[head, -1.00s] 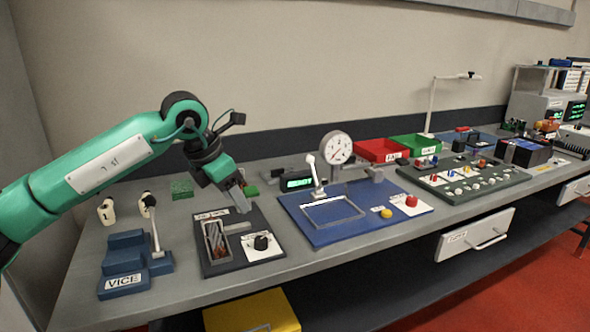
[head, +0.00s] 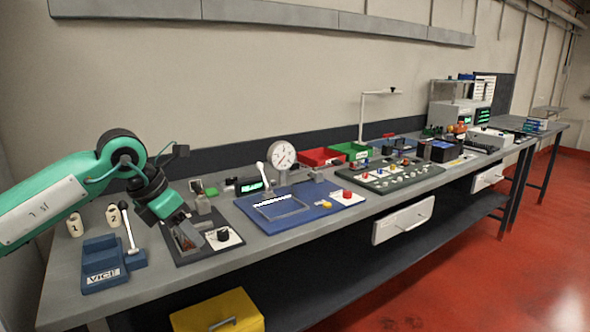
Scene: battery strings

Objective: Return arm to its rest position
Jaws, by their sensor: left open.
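My left arm, green with black joints, comes in from the left. Its gripper (head: 186,222) is open, tilted downward over the dark plate (head: 190,257) with a slotted holder and a black knob (head: 223,234). I cannot tell whether the fingertips touch the holder; the gripper partly covers it. I see nothing held between the fingers. My right gripper is out of view.
A blue vice (head: 103,272) with an upright lever stands left of the plate, with white numbered cups (head: 75,225) behind it. A blue gauge board (head: 320,208) lies to the right. A yellow box (head: 248,310) sits below. Red floor (head: 470,270) is open at right.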

